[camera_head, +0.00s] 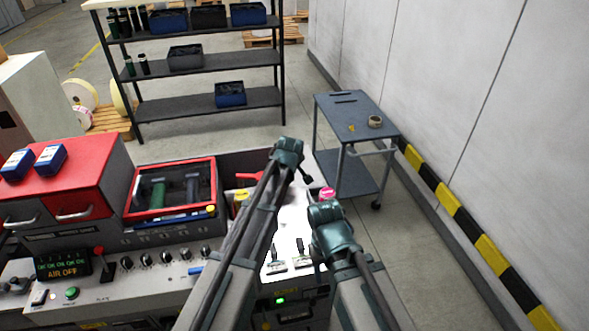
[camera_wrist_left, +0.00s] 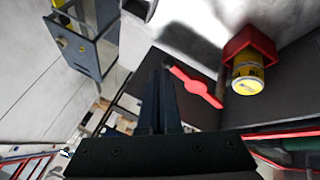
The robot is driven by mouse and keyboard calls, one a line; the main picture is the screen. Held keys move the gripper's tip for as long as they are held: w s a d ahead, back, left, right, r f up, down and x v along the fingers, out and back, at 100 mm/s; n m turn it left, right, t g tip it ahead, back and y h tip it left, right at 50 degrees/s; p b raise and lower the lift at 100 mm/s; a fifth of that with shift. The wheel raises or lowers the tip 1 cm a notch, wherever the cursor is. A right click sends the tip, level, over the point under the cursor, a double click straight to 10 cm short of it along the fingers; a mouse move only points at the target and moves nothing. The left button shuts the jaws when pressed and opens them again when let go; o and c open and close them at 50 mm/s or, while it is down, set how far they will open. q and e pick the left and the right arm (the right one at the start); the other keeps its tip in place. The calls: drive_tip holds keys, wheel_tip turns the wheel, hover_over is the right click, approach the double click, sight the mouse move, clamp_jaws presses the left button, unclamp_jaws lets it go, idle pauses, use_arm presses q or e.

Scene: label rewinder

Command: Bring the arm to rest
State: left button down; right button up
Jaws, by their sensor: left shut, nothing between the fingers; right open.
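My left arm reaches up the middle of the head view, and its small dark gripper (camera_head: 307,175) is at the arm's far end, above the machine. In the left wrist view its fingers (camera_wrist_left: 160,85) are together with nothing between them. Beyond them lie a red handle-like piece (camera_wrist_left: 195,87) and a yellow can (camera_wrist_left: 247,78) in a red holder (camera_wrist_left: 250,43). My right arm is folded at the lower middle of the head view; its gripper (camera_head: 319,264) is open, partly hidden beside its own links, near the white surface (camera_head: 292,222).
The machine has a red-framed window (camera_head: 172,190), a red cabinet (camera_head: 65,180) and a knob panel (camera_head: 160,262). A grey cart (camera_head: 345,110) stands beyond. A shelf rack (camera_head: 200,100) is at the back, with clear floor before the wall at right.

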use_arm(q)
drive_tip(key=shift+a+f, duration=0.1)
drive_tip(key=s+f+m+g+b, duration=0.2)
drive_tip(key=s+f+m+b, duration=0.2)
drive_tip(key=s+f+b, duration=0.3)
drive_tip(key=s+f+m+g+b, duration=0.2)
drive_tip(key=s+f+m+b, duration=0.2)
drive_tip(key=s, duration=1.2)
drive_tip(key=s+f+m+g+y+b, duration=0.1)
drive_tip(key=s+f+m+g+b, duration=0.2)
drive_tip(key=s+f+b, duration=0.7)
wheel_tip(320, 180, down, 3)
drive_tip(key=shift+s+a+f+m, duration=0.15)
drive_tip(key=shift+s+a+m, duration=0.15)
drive_tip(key=shift+s+m, duration=0.8)
